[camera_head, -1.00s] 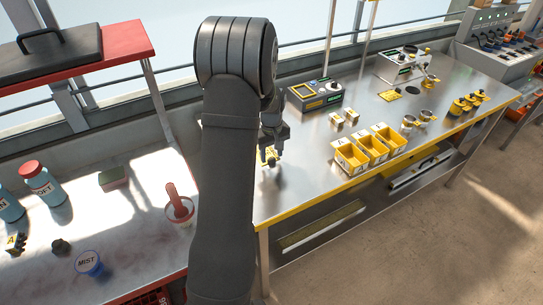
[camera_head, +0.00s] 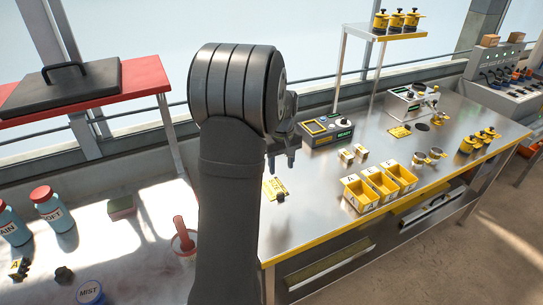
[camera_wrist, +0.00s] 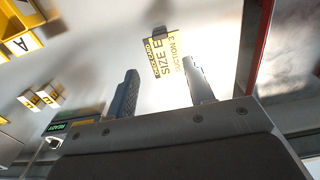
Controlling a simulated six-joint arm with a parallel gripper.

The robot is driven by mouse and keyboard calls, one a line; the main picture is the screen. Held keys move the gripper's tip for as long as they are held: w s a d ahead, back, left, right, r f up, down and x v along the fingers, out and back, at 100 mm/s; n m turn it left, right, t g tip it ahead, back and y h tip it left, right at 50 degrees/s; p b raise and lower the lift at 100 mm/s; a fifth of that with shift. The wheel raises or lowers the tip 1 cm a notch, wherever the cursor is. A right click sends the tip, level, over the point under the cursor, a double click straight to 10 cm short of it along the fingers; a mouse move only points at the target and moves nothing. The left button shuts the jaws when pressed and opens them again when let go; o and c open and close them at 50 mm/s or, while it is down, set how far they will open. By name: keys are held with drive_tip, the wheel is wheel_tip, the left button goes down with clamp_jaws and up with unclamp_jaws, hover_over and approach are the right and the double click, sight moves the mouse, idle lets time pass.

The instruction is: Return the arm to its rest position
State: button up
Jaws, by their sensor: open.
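My gripper (camera_head: 282,163) is open and empty, held above the left end of the steel bench (camera_head: 330,215). My arm hides part of the scene between the two benches.
A control box (camera_head: 327,130) reading READY stands behind and right of my gripper. Yellow bins (camera_head: 361,195) and small blocks (camera_head: 346,156) stand to the right.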

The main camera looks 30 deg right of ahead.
hover_over(280, 194)
drive_tip(key=shift+d+f, duration=0.1)
drive_tip(key=shift+f, duration=4.15)
drive_tip(key=shift+f, duration=0.1)
drive_tip(key=shift+f, duration=1.6)
wheel_tip(280, 194, up, 4)
drive_tip(key=shift+f, duration=0.15)
drive_tip(key=s+d+r, duration=0.5)
drive_tip(key=s+r, duration=0.2)
drive_tip(key=s, duration=0.4)
drive_tip(key=w+a+f+n, duration=0.2)
drive_tip(key=w+a+n, duration=0.3)
drive_tip(key=w+a, duration=1.25)
drive_tip(key=w+a+n, duration=0.2)
drive_tip(key=a, duration=1)
drive_tip(key=w+a+f+n, duration=0.1)
drive_tip(key=a+n, duration=0.1)
drive_tip(key=a, duration=1)
drive_tip(key=shift+w+a+n, duration=0.15)
drive_tip(key=shift+w+n, duration=0.25)
drive_tip(key=shift+o, duration=0.2)
drive_tip(key=shift+f, duration=0.1)
